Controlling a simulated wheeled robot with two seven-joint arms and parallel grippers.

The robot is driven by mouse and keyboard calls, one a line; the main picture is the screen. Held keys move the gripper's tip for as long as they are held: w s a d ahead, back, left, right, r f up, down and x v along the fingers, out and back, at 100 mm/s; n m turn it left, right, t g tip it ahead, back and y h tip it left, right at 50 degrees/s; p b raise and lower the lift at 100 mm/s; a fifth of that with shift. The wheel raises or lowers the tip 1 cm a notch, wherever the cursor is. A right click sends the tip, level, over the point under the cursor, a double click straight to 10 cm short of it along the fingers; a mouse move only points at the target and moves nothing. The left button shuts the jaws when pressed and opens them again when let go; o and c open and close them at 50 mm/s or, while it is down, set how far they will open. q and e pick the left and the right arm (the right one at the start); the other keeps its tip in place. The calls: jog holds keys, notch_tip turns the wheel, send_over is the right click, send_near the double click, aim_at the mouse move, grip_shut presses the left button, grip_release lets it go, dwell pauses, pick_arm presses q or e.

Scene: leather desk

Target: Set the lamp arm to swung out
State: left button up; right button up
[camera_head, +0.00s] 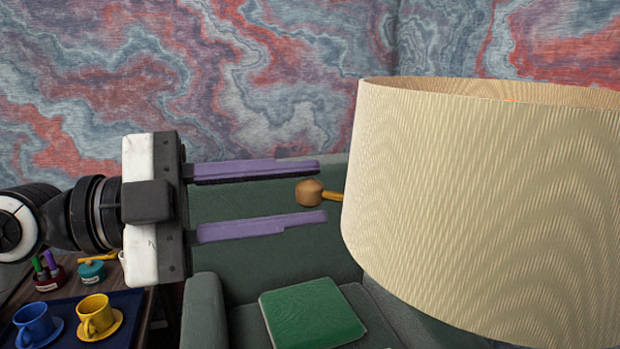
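A large cream lampshade (480,210) fills the right of the view. A short brass rod (333,196) with a round wooden knob (309,193) sticks out to the left from behind its left edge. The rest of the lamp arm is hidden by the shade. My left gripper (321,190) comes in from the left with its two purple fingers apart. In the picture the knob lies between the fingertips, with a gap above and below it. I cannot tell whether they are at the same depth. My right gripper is not in view.
A green sofa (205,312) with a green cushion (312,313) stands behind. At lower left, a dark blue tray (130,325) holds a blue cup (34,324) and a yellow cup (96,315) on saucers. Small pots (92,273) stand behind them.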

pick_arm(q)
jog(key=shift+x, duration=1.05)
jog(key=shift+w, duration=0.1)
grip_shut()
